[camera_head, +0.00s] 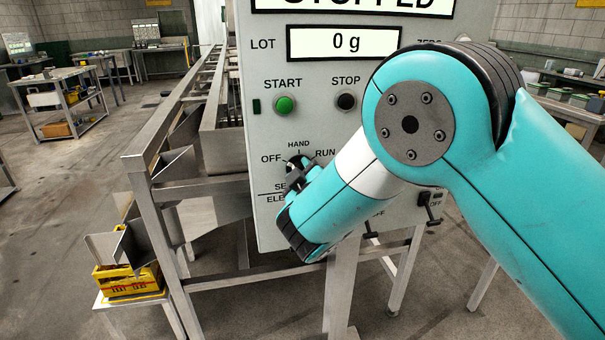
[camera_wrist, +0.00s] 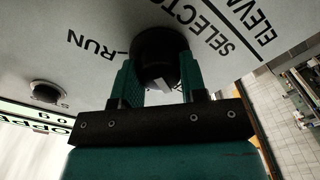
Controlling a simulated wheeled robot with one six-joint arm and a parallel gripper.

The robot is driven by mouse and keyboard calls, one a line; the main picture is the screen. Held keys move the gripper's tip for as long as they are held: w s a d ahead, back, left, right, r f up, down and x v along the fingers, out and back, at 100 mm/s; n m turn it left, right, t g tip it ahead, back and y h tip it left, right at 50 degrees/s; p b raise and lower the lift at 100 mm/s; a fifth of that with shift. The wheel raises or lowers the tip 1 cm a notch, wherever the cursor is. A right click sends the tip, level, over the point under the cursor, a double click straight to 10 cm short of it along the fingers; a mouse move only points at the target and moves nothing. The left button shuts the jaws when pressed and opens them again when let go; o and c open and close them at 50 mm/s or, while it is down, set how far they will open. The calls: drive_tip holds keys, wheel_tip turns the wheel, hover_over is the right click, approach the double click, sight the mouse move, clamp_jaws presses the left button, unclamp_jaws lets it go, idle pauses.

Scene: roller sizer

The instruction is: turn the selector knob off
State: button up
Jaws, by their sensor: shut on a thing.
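The selector knob (camera_head: 296,162) is a black round knob on the grey control panel (camera_head: 268,225), with OFF, HAND and RUN printed around it. In the wrist view the knob (camera_wrist: 158,50) sits between the two green fingers of my gripper (camera_wrist: 158,78), which are shut on it. In the head view my gripper (camera_head: 298,175) reaches the knob from the front and partly covers it and the label below. Which mark the knob points at cannot be told from either view.
A green START button (camera_head: 285,105) and a black STOP button (camera_head: 346,101) sit above the knob. Small toggle switches (camera_head: 430,207) are at the lower right. A metal frame (camera_head: 160,165) and a yellow crate (camera_head: 128,282) stand left.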

drive_tip(key=o, duration=0.9)
drive_tip(key=shift+o, duration=0.2)
drive_tip(key=b+v, duration=0.9)
drive_tip(key=v, duration=0.8)
drive_tip(key=shift+s, duration=0.25)
drive_tip(key=shift+r, duration=0.15)
